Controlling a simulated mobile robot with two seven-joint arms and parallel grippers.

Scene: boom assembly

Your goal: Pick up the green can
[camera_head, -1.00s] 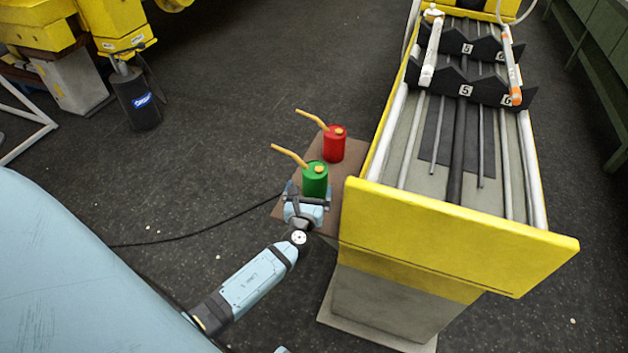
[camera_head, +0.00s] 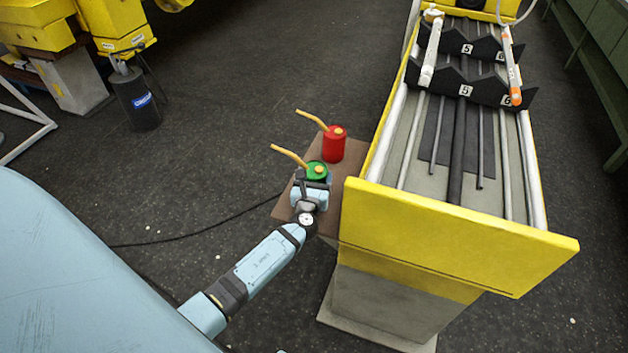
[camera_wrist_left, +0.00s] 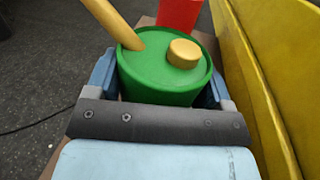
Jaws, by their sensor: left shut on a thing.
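The green can (camera_head: 317,169) has a yellow cap and a long yellow spout that points up and left in the head view. It stands on a small brown table (camera_head: 288,208). My left gripper (camera_head: 315,184) is shut on the can, its fingers at the can's two sides. In the left wrist view the green can (camera_wrist_left: 163,72) fills the space between the fingers of my left gripper (camera_wrist_left: 160,88). The can's lower part is hidden by the gripper. My right gripper is not in view.
A red can (camera_head: 333,145) with a yellow spout stands just behind the green one. A yellow-walled conveyor bed (camera_head: 450,235) stands close on the right of the table. A black cylinder (camera_head: 137,100) stands far left. The dark floor left of the table is mostly clear.

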